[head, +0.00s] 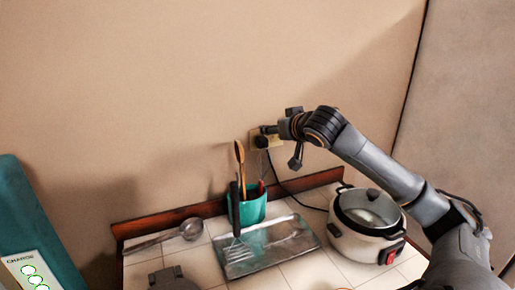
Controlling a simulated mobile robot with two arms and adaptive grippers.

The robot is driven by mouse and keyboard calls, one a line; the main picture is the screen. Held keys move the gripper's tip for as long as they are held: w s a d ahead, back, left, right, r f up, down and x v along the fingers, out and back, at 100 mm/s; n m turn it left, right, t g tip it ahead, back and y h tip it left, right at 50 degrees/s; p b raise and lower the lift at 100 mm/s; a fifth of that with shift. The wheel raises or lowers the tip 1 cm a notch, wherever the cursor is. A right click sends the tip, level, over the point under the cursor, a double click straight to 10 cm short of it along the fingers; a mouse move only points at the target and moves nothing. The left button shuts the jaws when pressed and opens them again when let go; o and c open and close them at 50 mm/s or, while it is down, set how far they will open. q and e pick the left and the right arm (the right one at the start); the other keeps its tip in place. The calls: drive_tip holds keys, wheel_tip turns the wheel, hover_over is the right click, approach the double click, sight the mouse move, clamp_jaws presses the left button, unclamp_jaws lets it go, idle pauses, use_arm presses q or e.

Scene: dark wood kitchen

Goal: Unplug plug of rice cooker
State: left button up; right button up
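A black plug (262,142) sits in the pale wall outlet (274,136) above the counter's back edge. A black cord (290,193) runs down from the outlet area toward the white rice cooker (362,244), which has a glass lid and a red switch. My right gripper (281,146) is at the wall, just right of the plug. Its fingers are spread, one level with the plug's top and one pointing down to the right. I cannot tell whether a finger touches the plug. A dark grey part (167,279) at the bottom edge seems to be my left gripper, mostly cut off.
A teal holder (250,207) with utensils stands below the outlet. A metal tray (285,243) with a spatula lies in front of it. A ladle (190,229) lies at left on the tiled counter. A teal and white box (35,235) stands at far left.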

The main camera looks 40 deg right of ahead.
use_arm(q)
wheel_tip(320, 180, down, 5)
drive_tip(key=s+b, duration=0.3)
drive_tip(key=b, duration=0.1)
use_arm(e)
approach(264, 140)
drive_tip(key=w+f, duration=0.1)
use_arm(q)
drive_tip(key=shift+w+a+r+p, duration=0.1)
drive_tip(key=shift+w+r+p, duration=0.2)
drive_tip(key=shift+r+p, duration=0.5)
drive_tip(key=shift+w+d+r+p, duration=0.1)
drive_tip(key=shift+w+r+p, duration=0.15)
drive_tip(key=shift+r+p, duration=0.6)
drive_tip(key=shift+w+a+r+p, duration=0.1)
drive_tip(key=shift+w+r+p, duration=0.2)
drive_tip(key=shift+r+p, duration=0.5)
use_arm(e)
drive_tip(key=shift+x, duration=4.75)
use_arm(q)
drive_tip(key=shift+r+p, duration=0.55)
drive_tip(key=shift+p, duration=0.05)
use_arm(e)
drive_tip(key=shift+s+d, duration=0.15)
clamp_jaws()
use_arm(q)
drive_tip(key=shift+f, duration=0.1)
use_arm(e)
drive_tip(key=shift+s+f, duration=0.1)
